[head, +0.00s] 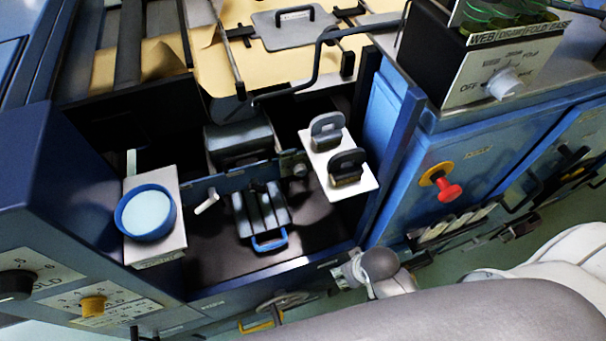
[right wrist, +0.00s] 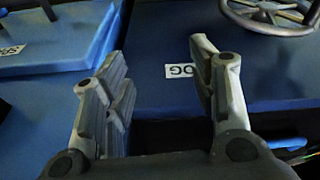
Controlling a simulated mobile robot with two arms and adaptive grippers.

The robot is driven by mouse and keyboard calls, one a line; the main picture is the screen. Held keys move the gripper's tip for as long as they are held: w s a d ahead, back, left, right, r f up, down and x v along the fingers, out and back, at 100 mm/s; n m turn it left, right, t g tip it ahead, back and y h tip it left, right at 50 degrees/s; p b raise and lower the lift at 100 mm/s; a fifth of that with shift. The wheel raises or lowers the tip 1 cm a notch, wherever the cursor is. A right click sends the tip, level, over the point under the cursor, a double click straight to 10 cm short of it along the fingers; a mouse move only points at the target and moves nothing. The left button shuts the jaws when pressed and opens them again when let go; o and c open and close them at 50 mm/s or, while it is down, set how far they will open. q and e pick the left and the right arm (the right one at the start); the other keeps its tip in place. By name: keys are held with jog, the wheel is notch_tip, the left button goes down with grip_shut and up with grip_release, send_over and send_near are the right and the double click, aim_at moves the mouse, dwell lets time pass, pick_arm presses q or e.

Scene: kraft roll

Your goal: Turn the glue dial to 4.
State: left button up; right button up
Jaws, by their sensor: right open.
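Two numbered dials show at the lower left of the head view: a black knob (head: 15,285) cut by the left edge, and a yellow knob (head: 93,306) on a white scale plate. Their name labels are only partly readable, so I cannot tell which is the glue dial, nor either setting. My right gripper (head: 350,270) is low in front of the machine, well to the right of both knobs. In the right wrist view, its fingers (right wrist: 160,75) are apart with nothing between them, over a blue panel. My left gripper is not in view.
A handwheel (head: 280,302) is left of my right gripper; a wheel (right wrist: 268,14) also shows in the right wrist view. A red stop button (head: 449,191) and a selector knob (head: 507,83) are on the right. A blue-rimmed round pot (head: 146,212) stands above the yellow knob.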

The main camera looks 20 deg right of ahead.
notch_tip(320, 180, up, 8)
jog(key=w+a+t, duration=0.1)
jog(key=m+t, duration=0.2)
jog(key=t, duration=1.2)
send_near(302, 174)
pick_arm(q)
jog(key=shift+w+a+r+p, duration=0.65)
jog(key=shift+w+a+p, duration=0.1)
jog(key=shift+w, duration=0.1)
pick_arm(e)
jog(key=w, duration=0.9)
jog(key=shift+w+a+r, duration=0.1)
jog(key=shift+w, duration=0.2)
jog(key=c, duration=1)
